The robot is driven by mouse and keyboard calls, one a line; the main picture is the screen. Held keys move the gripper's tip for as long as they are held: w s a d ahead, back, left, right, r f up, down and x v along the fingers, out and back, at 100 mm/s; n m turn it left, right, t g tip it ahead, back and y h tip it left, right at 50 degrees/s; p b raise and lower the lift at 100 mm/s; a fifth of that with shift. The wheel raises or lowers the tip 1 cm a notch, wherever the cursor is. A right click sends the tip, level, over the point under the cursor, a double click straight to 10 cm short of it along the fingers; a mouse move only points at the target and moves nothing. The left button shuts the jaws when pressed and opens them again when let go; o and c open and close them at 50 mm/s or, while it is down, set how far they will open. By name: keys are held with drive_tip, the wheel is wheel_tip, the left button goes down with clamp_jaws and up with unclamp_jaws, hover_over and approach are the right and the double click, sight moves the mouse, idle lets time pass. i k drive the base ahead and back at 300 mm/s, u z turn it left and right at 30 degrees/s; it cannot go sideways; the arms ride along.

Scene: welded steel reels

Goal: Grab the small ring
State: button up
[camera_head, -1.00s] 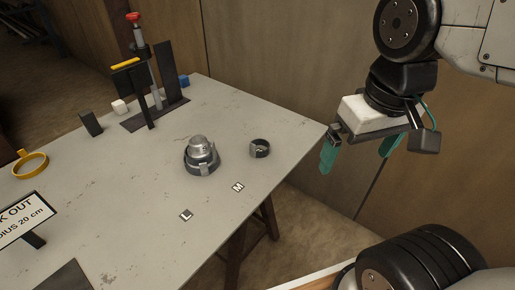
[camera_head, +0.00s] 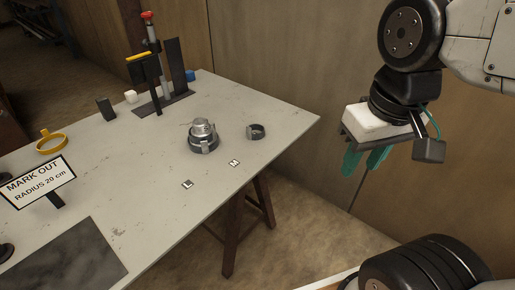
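A small dark ring (camera_head: 256,132) with a lighter tab lies on the grey table (camera_head: 150,190), near its right end. It is right of a larger dark ring (camera_head: 203,145) that sits around the base of a stepped metal piece (camera_head: 202,130). A yellow ring (camera_head: 51,143) is at the table's left side. My gripper (camera_head: 363,166) hangs in the air to the right, beyond the table's edge and apart from the small ring. Its two teal fingers are spread with nothing visible between them.
A clamp stand with a red knob (camera_head: 148,16) and dark plates stands at the back. Small blocks, black (camera_head: 106,109) and white (camera_head: 131,97), lie near it. Letter tags (camera_head: 234,163) lie in front of the rings. A "MARK OUT RADIUS 20 cm" sign (camera_head: 38,182) stands left.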

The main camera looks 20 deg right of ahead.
sight(250, 136)
drive_tip(key=k, duration=0.9)
drive_tip(key=z, duration=0.65)
drive_tip(key=i, duration=1.6)
drive_tip(key=u, duration=0.65)
